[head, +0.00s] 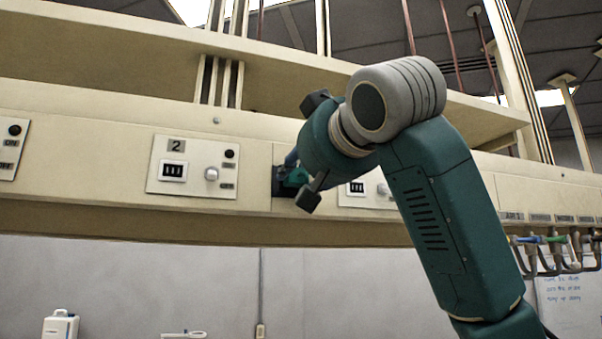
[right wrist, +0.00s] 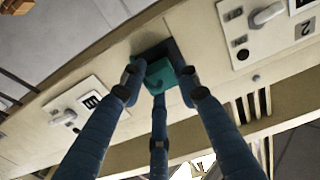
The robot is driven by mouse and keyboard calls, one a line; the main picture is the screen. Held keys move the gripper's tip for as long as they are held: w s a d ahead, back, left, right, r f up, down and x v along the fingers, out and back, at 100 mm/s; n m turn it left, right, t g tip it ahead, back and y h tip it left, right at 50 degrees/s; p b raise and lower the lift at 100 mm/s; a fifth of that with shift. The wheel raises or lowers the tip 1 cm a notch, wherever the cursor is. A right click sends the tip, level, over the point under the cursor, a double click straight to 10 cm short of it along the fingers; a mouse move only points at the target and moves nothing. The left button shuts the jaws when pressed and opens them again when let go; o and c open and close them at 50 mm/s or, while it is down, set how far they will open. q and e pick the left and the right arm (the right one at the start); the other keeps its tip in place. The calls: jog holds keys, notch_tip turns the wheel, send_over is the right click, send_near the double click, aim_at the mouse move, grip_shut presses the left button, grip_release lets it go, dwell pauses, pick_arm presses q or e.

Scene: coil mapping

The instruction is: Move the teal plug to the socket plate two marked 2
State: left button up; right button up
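The teal plug (head: 296,178) is at a dark square recess (head: 279,188) in the cream panel. It also shows in the right wrist view (right wrist: 160,74), in front of that recess. My right gripper (right wrist: 160,82) has its blue fingers around the plug, with the tips close at its sides; whether they press on it is unclear. In the head view my right gripper (head: 294,168) is partly hidden by its own wrist. Socket plate two (head: 205,187), marked 2, is just left of the recess in the head view, with a dark slotted socket and a pale knob. My left gripper is out of view.
Another socket plate (head: 352,201) is right of the recess, partly behind my right arm. A plate with an ON/OFF label (head: 12,150) is at the far left. A shelf (head: 270,75) juts out above the panel. Cables (head: 555,245) hang at the right.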

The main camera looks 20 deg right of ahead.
aim_at(299, 175)
grip_shut()
jog(key=shift+s, duration=0.2)
jog(key=shift+s+d+b, duration=0.1)
jog(key=shift+s+b, duration=0.3)
jog(key=shift+s, duration=0.3)
jog(key=shift+s, duration=0.35)
jog(key=shift+s+b, duration=0.65)
jog(key=shift+s, duration=1.1)
